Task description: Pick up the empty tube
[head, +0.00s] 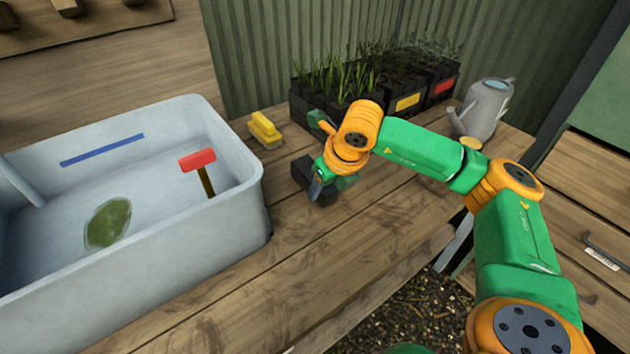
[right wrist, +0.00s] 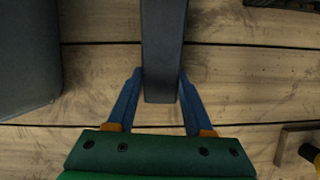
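A dark grey square tube (right wrist: 163,50) lies between the two blue fingers of my right gripper (right wrist: 160,75) in the right wrist view. One finger is at each side of it, very close; I cannot tell whether they press on it. In the head view the dark tube (head: 302,170) is on the wooden bench, partly hidden by my right gripper (head: 318,187). The tube's inside does not show. My left gripper is not in view.
A pale blue-grey sink (head: 225,165) with a red-headed tool (head: 197,160) stands at left. A yellow brush (head: 264,128) lies behind the gripper. Black crates of seedlings (head: 405,104) and a watering can (head: 484,108) stand behind. The front bench (head: 330,250) is clear.

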